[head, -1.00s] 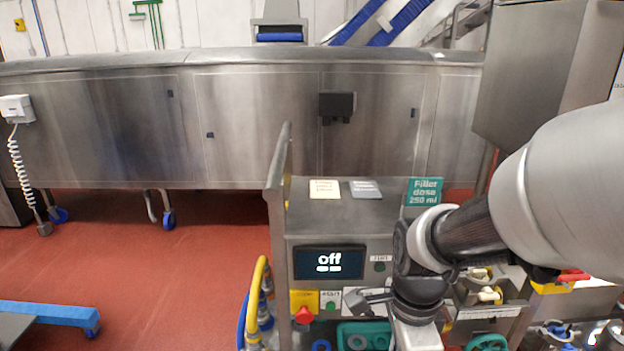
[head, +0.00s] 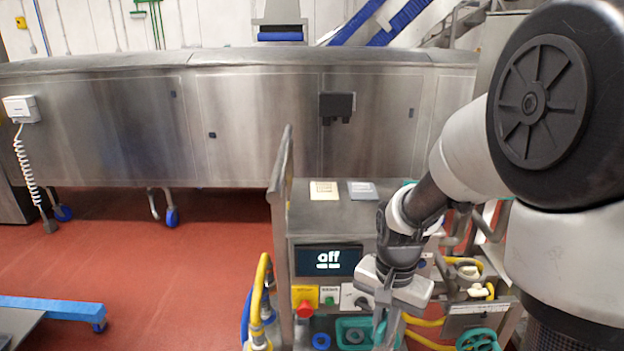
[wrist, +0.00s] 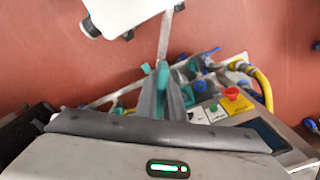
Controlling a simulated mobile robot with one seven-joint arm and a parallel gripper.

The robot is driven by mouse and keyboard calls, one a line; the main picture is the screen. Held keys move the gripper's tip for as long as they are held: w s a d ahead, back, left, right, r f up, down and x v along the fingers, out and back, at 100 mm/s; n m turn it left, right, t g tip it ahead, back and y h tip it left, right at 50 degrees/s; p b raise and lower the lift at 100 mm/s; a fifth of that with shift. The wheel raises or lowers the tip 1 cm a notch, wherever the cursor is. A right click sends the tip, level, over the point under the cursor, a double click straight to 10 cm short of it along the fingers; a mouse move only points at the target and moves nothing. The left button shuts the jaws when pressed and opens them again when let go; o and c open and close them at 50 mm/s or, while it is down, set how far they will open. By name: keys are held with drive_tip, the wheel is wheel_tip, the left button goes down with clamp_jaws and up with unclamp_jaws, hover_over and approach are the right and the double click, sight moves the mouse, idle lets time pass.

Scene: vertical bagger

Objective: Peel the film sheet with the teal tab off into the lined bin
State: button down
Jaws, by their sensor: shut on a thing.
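A thin grey strip (wrist: 165,40), perhaps the film sheet edge-on, runs up from the fingertips. How far the sheet is peeled cannot be told. I cannot make out the lined bin; a white object (wrist: 120,15) at the top of the wrist view is cut off and unclear.
The display panel (head: 328,261) and red stop button (head: 305,304) are close left of my gripper. Yellow and blue hoses (head: 260,300) hang further left. A teal handwheel (head: 478,339) and yellow hoses are at right. Red floor (head: 190,270) is open at left.

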drive_tip(key=shift+w+f+n+p, duration=0.3)
drive_tip(key=shift+w+n, duration=0.6)
drive_tip(key=shift+n, duration=0.25)
drive_tip(key=shift+w+f+n+p, duration=0.25)
drive_tip(key=shift+w+n, duration=0.65)
drive_tip(key=shift+n, duration=0.2)
drive_tip(key=shift+w+f+n+p, duration=0.3)
drive_tip(key=shift+w+n, duration=0.6)
drive_tip(key=shift+n, duration=0.25)
drive_tip(key=shift+f, duration=0.1)
